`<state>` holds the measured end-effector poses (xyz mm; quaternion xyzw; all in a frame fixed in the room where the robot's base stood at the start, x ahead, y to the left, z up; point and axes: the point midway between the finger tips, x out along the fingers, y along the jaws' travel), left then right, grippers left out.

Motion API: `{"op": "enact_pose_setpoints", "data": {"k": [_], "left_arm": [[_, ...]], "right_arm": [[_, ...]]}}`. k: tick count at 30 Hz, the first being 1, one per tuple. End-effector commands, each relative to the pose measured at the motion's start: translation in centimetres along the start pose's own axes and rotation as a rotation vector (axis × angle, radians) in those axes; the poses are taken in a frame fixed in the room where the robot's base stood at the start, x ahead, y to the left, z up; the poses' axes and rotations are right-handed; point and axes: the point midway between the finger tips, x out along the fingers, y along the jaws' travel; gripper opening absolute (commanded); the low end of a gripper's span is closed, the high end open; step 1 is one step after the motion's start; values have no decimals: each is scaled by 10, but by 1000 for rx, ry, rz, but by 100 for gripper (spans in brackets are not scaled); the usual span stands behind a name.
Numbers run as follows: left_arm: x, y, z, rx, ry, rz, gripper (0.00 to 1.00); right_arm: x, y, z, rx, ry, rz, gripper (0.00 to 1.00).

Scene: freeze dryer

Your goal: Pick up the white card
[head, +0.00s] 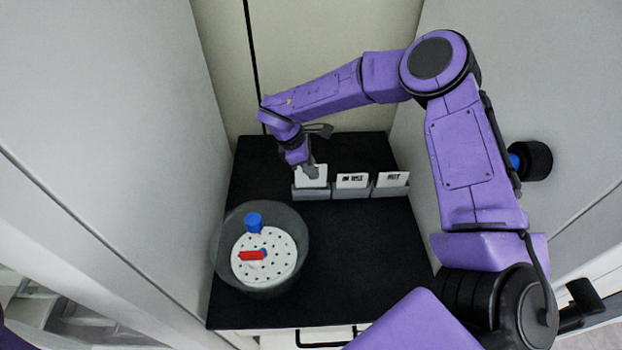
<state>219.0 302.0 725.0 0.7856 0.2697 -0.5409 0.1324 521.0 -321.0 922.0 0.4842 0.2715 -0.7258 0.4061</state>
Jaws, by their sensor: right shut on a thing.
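Three white cards stand upright in a row of grey holders on the black tabletop in the head view. The left card (304,179) is partly hidden behind my right gripper (311,172). The middle card (352,181) shows black lettering that looks like "IN USE". The right card (393,179) also has black lettering, which looks like "HOT". My right gripper reaches down from the upper left of the row and is shut on the left card. The card's lower edge is at its grey holder (310,192), and I cannot tell whether it is clear of it. My left gripper is not in view.
A round grey vessel (226,263) with a white perforated plate (275,270) stands at the front left. A blue cap (254,222) and a red piece (252,255) are on it. The black tabletop (355,255) is clear at front right. Grey walls close in both sides.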

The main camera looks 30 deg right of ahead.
Motion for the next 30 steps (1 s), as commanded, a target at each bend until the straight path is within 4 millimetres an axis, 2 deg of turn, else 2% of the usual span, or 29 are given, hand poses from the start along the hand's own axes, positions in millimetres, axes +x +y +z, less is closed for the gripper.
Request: {"op": "enact_pose_setpoints", "data": {"k": [6,12,15,18,21,30], "left_arm": [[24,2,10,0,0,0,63],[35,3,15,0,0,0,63],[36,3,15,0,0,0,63],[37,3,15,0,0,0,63],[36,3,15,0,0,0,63],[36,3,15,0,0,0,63]], "right_arm": [[-75,1,30,5,6,9,0],[-150,0,61,5,4,6,0],[-179,0,74,6,3,5,0],[-200,0,82,3,3,4,0],[-213,0,88,2,0,2,0],[-222,0,92,0,0,0,0]]}}
